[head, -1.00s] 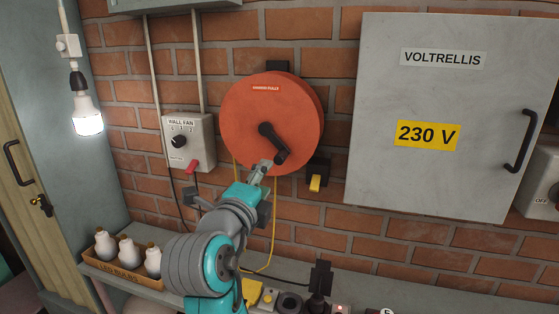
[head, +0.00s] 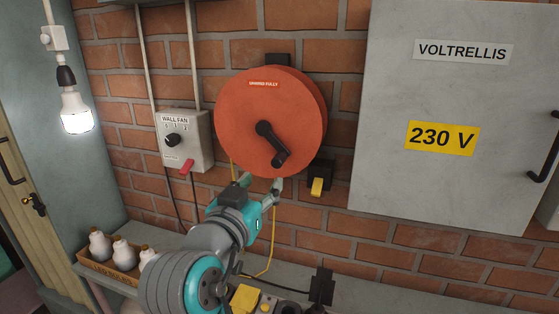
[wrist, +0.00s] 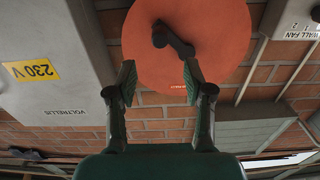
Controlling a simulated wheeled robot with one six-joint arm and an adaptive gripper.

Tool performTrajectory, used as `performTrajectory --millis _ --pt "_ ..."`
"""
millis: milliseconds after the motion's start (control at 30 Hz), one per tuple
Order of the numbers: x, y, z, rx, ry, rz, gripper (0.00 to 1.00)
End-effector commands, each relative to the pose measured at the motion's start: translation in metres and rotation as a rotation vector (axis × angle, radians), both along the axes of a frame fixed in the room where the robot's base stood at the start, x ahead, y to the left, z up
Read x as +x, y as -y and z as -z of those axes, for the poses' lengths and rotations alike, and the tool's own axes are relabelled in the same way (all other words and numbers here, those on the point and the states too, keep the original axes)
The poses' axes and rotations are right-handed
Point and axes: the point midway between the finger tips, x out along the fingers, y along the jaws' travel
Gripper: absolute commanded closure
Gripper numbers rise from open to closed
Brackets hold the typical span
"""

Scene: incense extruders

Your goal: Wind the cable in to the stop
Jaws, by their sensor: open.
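The orange cable reel (head: 262,105) hangs on the brick wall. Its black crank (head: 272,145) points down and slightly right from the hub. A yellow cable (head: 273,235) hangs below the reel to the shelf. A yellow piece (head: 317,187) sits in a black holder at the reel's lower right; I cannot tell whether the cable joins it. My gripper (head: 260,184) is open and empty, just below the reel's lower edge and the crank's end. In the wrist view, the crank (wrist: 172,40) lies beyond and between the spread fingertips (wrist: 160,74), apart from them.
A grey cabinet (head: 450,170) marked 230 V stands right of the reel. A wall fan switch box (head: 186,147) is at its left, with a lit bulb (head: 76,112) further left. Below, a shelf holds a bulb box (head: 100,268) and a black socket piece (head: 321,285).

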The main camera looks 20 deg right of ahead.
Motion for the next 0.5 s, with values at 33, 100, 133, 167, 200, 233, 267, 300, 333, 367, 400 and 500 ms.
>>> performTrajectory --millis 33,100,133,167,200,233,267,300,333,367,400,500 --pt "0.002 0.002 0.0 -0.004 -0.003 0.001 0.48" --pt "0.007 0.006 0.0 -0.005 -0.003 0.002 0.48" --pt "0.01 0.008 0.0 -0.005 -0.003 0.003 0.48" --pt "0.013 0.011 0.0 -0.005 -0.003 0.003 0.48" --pt "0.018 0.015 0.0 -0.005 -0.004 0.004 0.48" --pt "0.022 0.018 0.0 -0.005 -0.004 0.004 0.48" --pt "0.027 0.021 0.0 -0.005 -0.004 0.005 0.48" --pt "0.033 0.025 0.0 -0.005 -0.004 0.005 0.48" --pt "0.037 0.028 0.0 -0.005 -0.004 0.004 0.48" --pt "0.042 0.032 0.0 -0.005 -0.002 0.005 0.48" --pt "0.047 0.036 0.0 -0.003 -0.002 0.004 0.48" --pt "0.061 0.046 0.0 -0.004 -0.002 0.004 0.48"
